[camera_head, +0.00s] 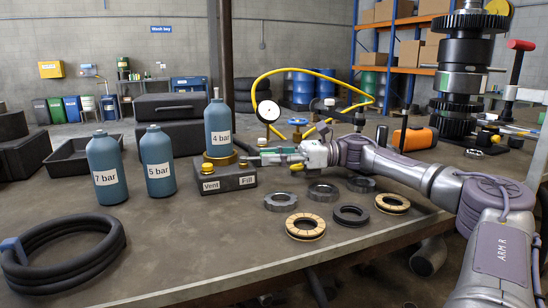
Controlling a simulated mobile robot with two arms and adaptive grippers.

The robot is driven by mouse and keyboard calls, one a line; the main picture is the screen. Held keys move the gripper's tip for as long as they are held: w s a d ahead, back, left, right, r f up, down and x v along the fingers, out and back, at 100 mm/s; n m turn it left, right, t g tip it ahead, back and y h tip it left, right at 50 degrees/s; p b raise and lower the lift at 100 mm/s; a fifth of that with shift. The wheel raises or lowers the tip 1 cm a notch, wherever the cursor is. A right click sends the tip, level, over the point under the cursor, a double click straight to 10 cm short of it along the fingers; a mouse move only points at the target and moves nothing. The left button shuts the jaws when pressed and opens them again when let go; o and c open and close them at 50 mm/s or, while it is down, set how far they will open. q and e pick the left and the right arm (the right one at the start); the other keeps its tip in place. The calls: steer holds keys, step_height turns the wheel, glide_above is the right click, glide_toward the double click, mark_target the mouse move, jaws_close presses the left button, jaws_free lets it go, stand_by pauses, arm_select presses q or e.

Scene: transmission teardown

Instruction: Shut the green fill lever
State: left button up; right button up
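A dark block (228,184) with "Vent" and "Fill" labels stands on the workbench. A blue bottle marked "4 bar" (218,130) stands upright in its brass ring. My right gripper (258,157) reaches in from the right beside the block's Fill side, its fingers pointing left. A green part (283,150), which may be the fill lever, shows at the fingers; they partly hide it. I cannot tell whether the fingers touch it or are closed on it. My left gripper is not in view.
Bottles marked "7 bar" (107,170) and "5 bar" (158,163) stand to the left. A gauge (268,111) and yellow hose (257,84) are behind the gripper. Several rings, including a tan one (305,227), lie in front. A coiled black hose (62,255) lies front left.

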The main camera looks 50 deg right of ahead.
steer(key=shift+s+d+r, duration=0.1)
steer(key=shift+d, duration=0.05)
steer(key=shift+v, duration=1.8)
steer(key=v, duration=0.8)
steer(key=shift+d, duration=0.1)
